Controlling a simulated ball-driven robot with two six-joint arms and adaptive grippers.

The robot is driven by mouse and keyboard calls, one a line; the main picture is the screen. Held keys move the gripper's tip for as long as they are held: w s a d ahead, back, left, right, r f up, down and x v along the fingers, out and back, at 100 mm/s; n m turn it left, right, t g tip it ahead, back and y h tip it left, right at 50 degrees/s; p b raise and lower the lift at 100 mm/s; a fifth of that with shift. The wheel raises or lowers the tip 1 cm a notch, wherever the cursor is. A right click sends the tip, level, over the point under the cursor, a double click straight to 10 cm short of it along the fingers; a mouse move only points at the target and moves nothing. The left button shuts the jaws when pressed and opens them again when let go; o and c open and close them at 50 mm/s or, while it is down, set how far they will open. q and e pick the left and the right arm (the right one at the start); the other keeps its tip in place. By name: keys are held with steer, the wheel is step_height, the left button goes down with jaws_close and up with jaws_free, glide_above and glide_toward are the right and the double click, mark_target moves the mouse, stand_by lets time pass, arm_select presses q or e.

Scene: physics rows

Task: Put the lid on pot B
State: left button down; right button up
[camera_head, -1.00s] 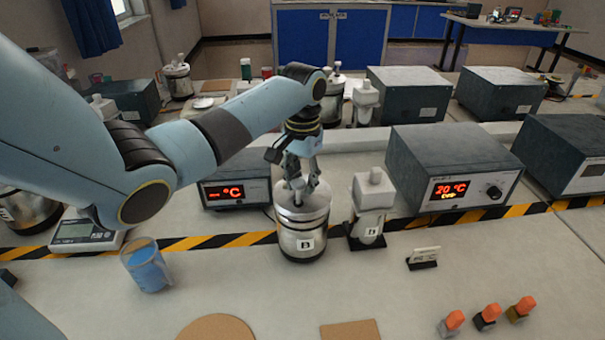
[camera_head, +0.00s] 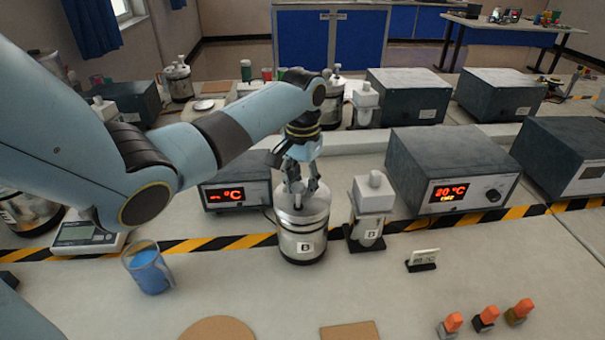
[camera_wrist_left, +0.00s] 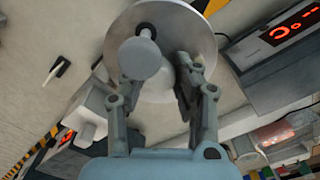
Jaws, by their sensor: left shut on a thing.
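Pot B (camera_head: 288,243) is a shiny metal pot with a dark base and a white "B" label. It stands upright on the bench near the middle of the head view. A round metal lid (camera_head: 312,212) with an upright knob is at its top; I cannot tell whether a thin gap is left. My left gripper (camera_head: 299,186) is above the pot, shut on the lid's knob. In the left wrist view the lid (camera_wrist_left: 188,22) is a pale disc under the fingers (camera_wrist_left: 158,82), with the knob (camera_wrist_left: 140,58) between them. My right gripper is not in view.
A white bottle-like container (camera_head: 372,205) stands close right of pot B. A heater box (camera_head: 450,165) is further right, another (camera_head: 235,185) behind left. A beaker of blue liquid (camera_head: 148,268) is front left. Several orange-topped items (camera_head: 487,318) are front right.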

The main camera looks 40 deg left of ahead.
arm_select(q)
steer(key=shift+f+p, duration=0.35)
steer(key=shift+p, duration=0.15)
stand_by(1.1)
steer(key=c, duration=0.9)
jaws_free()
steer(key=shift+r, duration=0.1)
steer(key=shift+r, duration=3.9)
steer(key=shift+s+f, duration=0.1)
